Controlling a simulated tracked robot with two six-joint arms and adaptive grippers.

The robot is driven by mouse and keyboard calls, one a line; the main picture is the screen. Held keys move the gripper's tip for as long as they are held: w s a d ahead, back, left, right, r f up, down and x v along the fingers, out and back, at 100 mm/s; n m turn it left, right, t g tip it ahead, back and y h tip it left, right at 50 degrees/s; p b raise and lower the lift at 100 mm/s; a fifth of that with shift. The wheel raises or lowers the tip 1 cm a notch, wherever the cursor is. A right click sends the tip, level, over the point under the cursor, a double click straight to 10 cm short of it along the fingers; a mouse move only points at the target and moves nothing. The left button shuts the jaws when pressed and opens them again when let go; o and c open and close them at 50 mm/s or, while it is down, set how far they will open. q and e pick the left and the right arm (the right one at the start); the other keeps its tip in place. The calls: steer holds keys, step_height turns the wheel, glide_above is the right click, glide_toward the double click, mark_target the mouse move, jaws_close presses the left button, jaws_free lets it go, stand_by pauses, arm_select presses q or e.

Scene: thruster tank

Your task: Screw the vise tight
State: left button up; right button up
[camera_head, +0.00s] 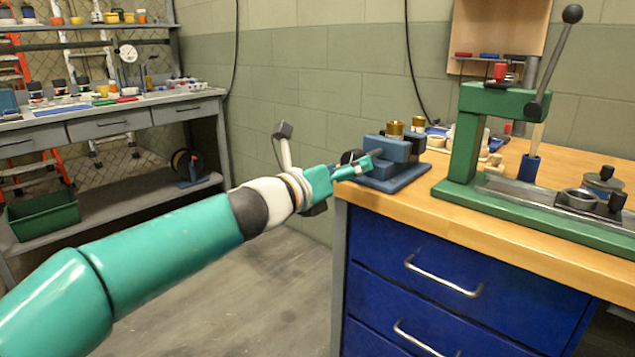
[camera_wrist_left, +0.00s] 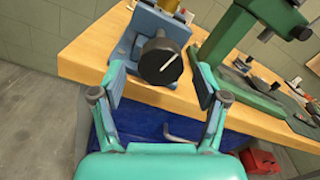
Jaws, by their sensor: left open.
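The blue vise (camera_head: 396,168) sits on the left end of the wooden workbench, and it also shows at the top of the left wrist view (camera_wrist_left: 150,24). Its round black knob (camera_wrist_left: 160,61) has a white line on its face and points toward my left gripper. In the head view the knob (camera_head: 351,156) is partly hidden by my fingers. My left gripper (camera_head: 357,170) is open beside the vise. In the left wrist view its fingers (camera_wrist_left: 158,84) stand on both sides of the knob, apart from it. My right gripper is not in view.
Brass cylinders (camera_head: 395,129) stand at the vise. A green press (camera_head: 462,135) with a long lever stands to its right on the workbench (camera_head: 400,212). Blue drawers (camera_head: 440,265) are below. A grey shelf bench (camera_head: 100,120) stands at the back left. The floor between is clear.

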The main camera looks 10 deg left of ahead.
arm_select(q)
steer(key=v, duration=0.9)
steer(key=shift+s+a, duration=0.2)
steer(key=shift+f, duration=0.1)
